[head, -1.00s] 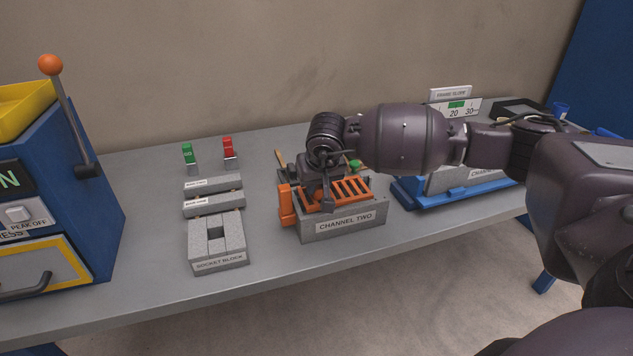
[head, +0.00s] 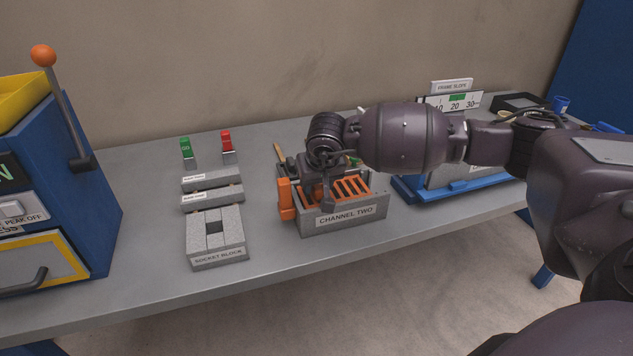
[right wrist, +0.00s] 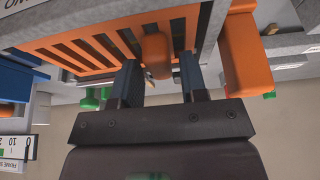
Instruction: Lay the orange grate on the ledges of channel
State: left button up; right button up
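The grey channel block labelled CHANNEL TWO (head: 344,219) stands on the bench below my right gripper. The orange slotted grate (head: 352,189) lies in its top, looking roughly level and below the rim in the head view; it also shows in the right wrist view (right wrist: 95,50). My right gripper (head: 327,196) is over the grate's left part, and its wrist hides some of it. In the right wrist view, the two fingers (right wrist: 158,64) stand apart on either side of the grate's orange knob (right wrist: 155,52), with small gaps visible. My left gripper is not in view.
An orange upright piece (head: 286,199) stands at the channel's left end, close to my gripper. The socket block (head: 217,252) and two grey bars lie to the left. A blue-based frame (head: 452,188) stands right. Bench between socket block and channel is clear.

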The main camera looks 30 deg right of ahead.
jog(key=shift+o, duration=1)
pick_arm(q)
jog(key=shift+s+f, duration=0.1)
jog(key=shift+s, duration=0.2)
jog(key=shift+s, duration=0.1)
pick_arm(e)
jog(key=v, duration=0.4)
jog(key=shift+r+p, duration=0.3)
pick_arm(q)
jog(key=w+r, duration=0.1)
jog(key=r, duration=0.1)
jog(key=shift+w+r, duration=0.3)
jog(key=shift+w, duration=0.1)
pick_arm(e)
jog(key=v, duration=0.6)
jog(key=shift+s, duration=0.2)
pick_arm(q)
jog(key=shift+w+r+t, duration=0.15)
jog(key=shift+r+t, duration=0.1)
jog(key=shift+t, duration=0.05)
pick_arm(e)
jog(key=shift+r, duration=0.1)
